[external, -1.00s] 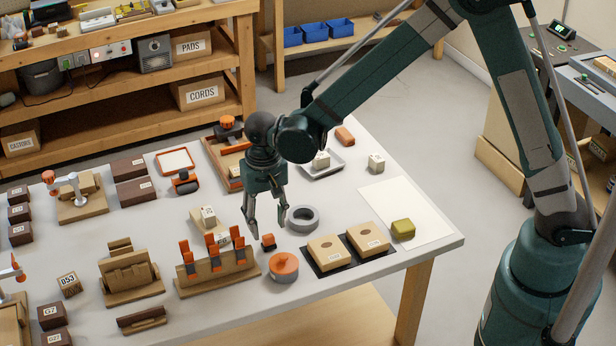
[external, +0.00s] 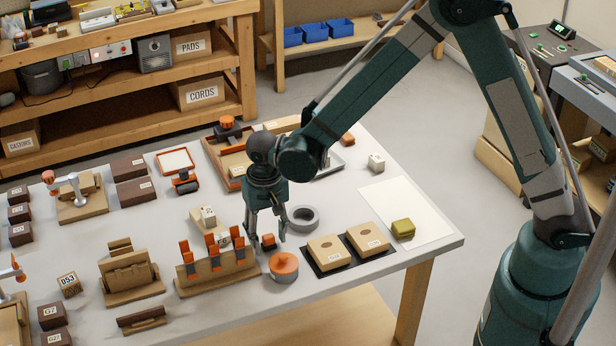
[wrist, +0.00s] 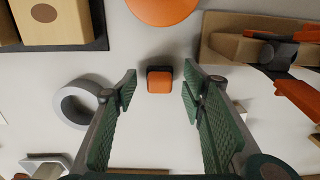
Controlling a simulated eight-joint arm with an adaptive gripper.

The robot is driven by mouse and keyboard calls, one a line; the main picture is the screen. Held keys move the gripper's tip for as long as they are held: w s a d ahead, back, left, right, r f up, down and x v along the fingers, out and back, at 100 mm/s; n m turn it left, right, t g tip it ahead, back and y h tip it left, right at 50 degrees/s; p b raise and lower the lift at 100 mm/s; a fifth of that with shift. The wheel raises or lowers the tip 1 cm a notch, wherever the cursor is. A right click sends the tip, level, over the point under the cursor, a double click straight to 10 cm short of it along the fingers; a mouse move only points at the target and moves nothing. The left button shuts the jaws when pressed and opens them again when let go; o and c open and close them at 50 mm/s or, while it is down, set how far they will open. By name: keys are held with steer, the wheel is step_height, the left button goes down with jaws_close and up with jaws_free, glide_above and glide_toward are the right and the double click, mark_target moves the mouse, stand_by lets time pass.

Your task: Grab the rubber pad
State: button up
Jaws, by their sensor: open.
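A small block with an orange top and a dark lower part, which I take for the rubber pad (external: 268,240), lies on the grey bench top. It also shows in the wrist view (wrist: 160,81), centred between and just beyond my fingertips. My gripper (external: 266,236) is open and points down over the pad, with a finger to either side of it. In the wrist view my gripper (wrist: 158,92) has a clear gap between its two green ridged fingers, and nothing is held. I cannot tell how high the fingertips are above the bench.
A grey ring (external: 303,218) lies close on the right. A round orange-topped container (external: 284,266) stands just in front. A wooden rack (external: 217,273) with orange-handled tools is close on the left. Two tan boxes (external: 328,252) sit on a dark mat further right.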

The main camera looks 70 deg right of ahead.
steer(key=shift+f, duration=0.45)
steer(key=c, duration=0.9)
